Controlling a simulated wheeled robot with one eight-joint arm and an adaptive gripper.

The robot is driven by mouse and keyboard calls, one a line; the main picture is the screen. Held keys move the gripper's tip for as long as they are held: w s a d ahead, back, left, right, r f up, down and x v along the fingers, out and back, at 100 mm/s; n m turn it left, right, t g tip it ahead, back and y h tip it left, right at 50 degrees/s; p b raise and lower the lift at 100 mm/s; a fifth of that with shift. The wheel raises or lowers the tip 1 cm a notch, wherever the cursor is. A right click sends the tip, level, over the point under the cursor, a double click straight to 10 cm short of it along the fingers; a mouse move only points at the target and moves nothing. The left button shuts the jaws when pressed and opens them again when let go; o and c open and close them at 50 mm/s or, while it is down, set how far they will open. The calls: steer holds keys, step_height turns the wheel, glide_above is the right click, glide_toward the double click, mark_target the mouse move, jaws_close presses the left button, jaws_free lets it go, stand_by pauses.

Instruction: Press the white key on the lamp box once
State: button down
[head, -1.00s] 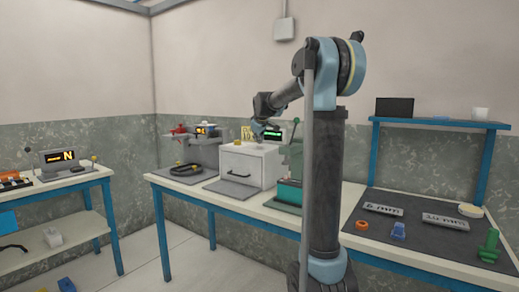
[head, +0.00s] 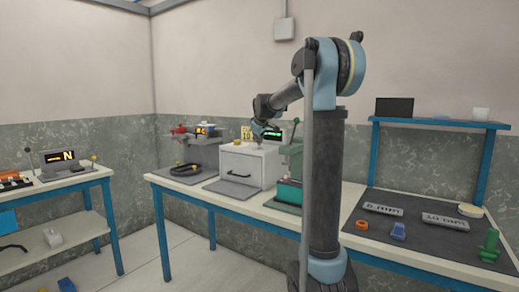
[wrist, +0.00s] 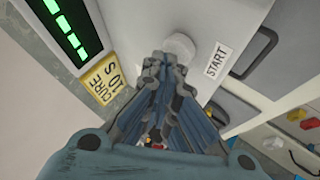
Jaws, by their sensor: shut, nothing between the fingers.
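The lamp box (head: 241,162) is a pale box with a drawer front, on the long blue-legged table in the head view. Its top also shows in the wrist view (wrist: 137,18). The round white key (wrist: 180,46) sits on that top beside the START label (wrist: 218,60). My gripper (wrist: 160,62) is shut and empty, pointing down over the box top. Its fingertips appear just beside the key and overlap its lower edge in the picture. I cannot tell whether they touch it.
A green-lit display (wrist: 70,28) and a yellow "CURE 10 S" label (wrist: 102,80) are close to the key. A green press-like device (head: 289,190) stands right of the box. A dark mat (head: 420,240) with small parts lies further right. A second table (head: 70,181) stands left.

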steer(key=shift+f, duration=0.15)
stand_by(0.5)
steer(key=shift+r, duration=0.95)
steer(key=shift+r, duration=2.5)
steer(key=s+d+f+m+g, duration=0.2)
steer(key=s+f, duration=0.9)
steer(key=s, duration=0.7)
steer(key=s+d+f+m+g, duration=0.2)
steer(key=s+d+f+m, duration=0.2)
steer(key=s+f, duration=0.8)
steer(key=s+d+f+m+g, duration=0.3)
steer(key=s+f, duration=0.9)
steer(key=s, duration=1.3)
steer(key=shift+d+f, duration=0.25)
steer(key=shift+d, duration=0.15)
